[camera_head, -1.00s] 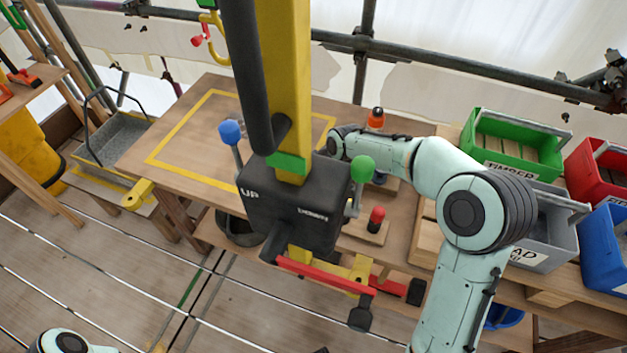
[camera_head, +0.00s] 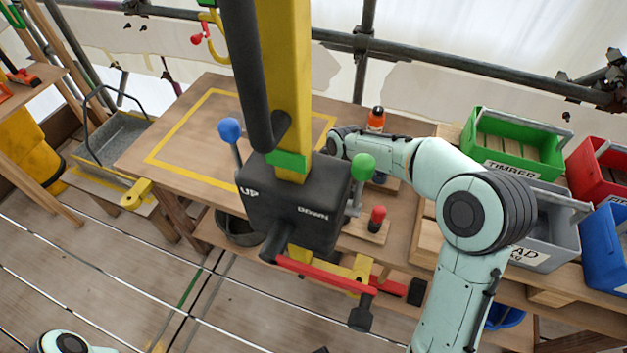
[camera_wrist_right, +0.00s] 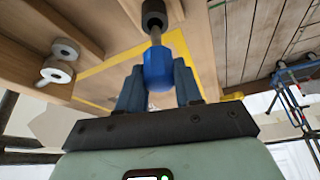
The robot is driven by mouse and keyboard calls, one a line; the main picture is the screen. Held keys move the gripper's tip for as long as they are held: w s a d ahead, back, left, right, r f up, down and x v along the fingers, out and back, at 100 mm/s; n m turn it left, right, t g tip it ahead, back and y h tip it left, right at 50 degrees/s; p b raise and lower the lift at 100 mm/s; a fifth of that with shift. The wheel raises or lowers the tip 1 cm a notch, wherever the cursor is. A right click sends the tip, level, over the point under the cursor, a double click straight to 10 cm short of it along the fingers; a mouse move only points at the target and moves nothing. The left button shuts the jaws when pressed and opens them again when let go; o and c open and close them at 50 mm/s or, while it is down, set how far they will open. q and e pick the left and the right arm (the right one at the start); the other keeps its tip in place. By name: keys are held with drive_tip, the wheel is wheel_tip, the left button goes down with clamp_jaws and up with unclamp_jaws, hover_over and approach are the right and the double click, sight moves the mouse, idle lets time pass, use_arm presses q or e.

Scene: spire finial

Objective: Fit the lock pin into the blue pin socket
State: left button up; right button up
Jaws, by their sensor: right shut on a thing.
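My right gripper (camera_wrist_right: 160,92) is shut on the rounded blue handle (camera_wrist_right: 158,68) of a pin-like thing, which I take to be the lock pin. A thin metal shaft runs from the handle to a dark cylinder (camera_wrist_right: 153,14) at the top of the right wrist view. I cannot tell whether that cylinder is part of the pin or a separate thing. In the head view the right hand is hidden behind the yellow mast (camera_head: 283,75) and its black box (camera_head: 290,205). I cannot make out a blue pin socket. My left gripper is out of view.
The box carries a blue-knobbed lever (camera_head: 230,130) and a green-knobbed lever (camera_head: 363,166). A green bin (camera_head: 515,140) is at right. The yellow-outlined tabletop (camera_head: 190,125) looks mostly clear.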

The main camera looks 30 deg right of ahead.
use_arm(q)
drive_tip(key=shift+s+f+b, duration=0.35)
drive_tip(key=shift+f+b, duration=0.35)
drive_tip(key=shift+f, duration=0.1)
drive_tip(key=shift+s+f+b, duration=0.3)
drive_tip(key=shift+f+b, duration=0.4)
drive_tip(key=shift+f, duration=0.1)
use_arm(e)
drive_tip(key=shift+f, duration=2.15)
drive_tip(key=o, duration=1.1)
drive_tip(key=shift+o, duration=0.2)
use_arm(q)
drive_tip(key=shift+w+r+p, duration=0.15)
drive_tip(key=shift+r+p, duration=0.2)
use_arm(e)
drive_tip(key=v, duration=1.3)
drive_tip(key=shift+r, duration=0.25)
drive_tip(key=shift+f, duration=0.1)
